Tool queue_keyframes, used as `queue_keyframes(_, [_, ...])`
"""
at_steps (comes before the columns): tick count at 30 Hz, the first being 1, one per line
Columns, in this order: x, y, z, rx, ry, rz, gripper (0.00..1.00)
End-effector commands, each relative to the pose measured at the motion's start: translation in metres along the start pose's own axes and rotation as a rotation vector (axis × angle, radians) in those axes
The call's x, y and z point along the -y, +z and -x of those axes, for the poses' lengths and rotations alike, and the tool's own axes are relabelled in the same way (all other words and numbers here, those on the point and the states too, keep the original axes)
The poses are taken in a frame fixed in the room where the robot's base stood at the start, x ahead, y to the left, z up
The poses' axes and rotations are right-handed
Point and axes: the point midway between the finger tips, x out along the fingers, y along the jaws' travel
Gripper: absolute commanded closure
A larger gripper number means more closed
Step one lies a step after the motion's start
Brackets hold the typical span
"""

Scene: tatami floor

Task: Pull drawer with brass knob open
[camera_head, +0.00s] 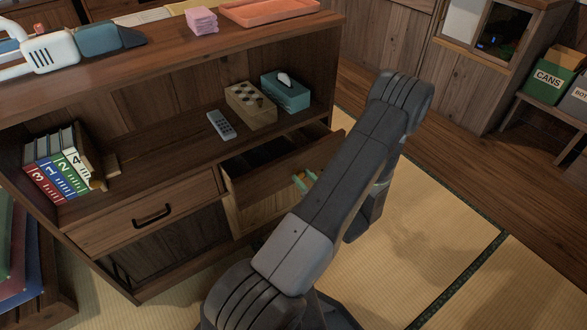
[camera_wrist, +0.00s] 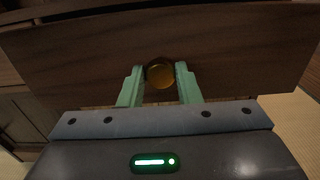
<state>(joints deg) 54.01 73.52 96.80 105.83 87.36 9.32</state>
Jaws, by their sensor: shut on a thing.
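The drawer with the brass knob (camera_head: 268,168) is in the right half of the wooden cabinet and stands partly open in the head view. Its dark inside shows behind the front panel. In the wrist view the drawer front (camera_wrist: 80,55) fills the upper part, with the round brass knob (camera_wrist: 161,74) at its middle. My gripper (camera_wrist: 160,76) is shut on the knob, one green finger on each side. In the head view my gripper (camera_head: 304,179) is at the drawer front, partly hidden by my arm.
A drawer with a black handle (camera_head: 152,215) is closed at the left. The shelf above holds binders (camera_head: 58,174), a remote (camera_head: 221,125), a box with holes (camera_head: 250,106) and a tissue box (camera_head: 286,92). The tatami floor (camera_head: 430,225) at the right is clear.

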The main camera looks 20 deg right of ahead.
Motion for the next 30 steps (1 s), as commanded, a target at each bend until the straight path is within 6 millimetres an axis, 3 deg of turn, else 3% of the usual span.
queue_keyframes(6, [0.001,-0.001,0.051,-0.001,-0.005,-0.001,1.0])
queue_keyframes(12, [0.001,-0.001,0.083,-0.001,-0.003,-0.001,1.0])
queue_keyframes(19, [0.0,-0.001,0.1,-0.002,0.0,-0.001,1.0])
queue_keyframes(30, [0.0,0.0,0.102,-0.002,0.001,-0.001,1.0])
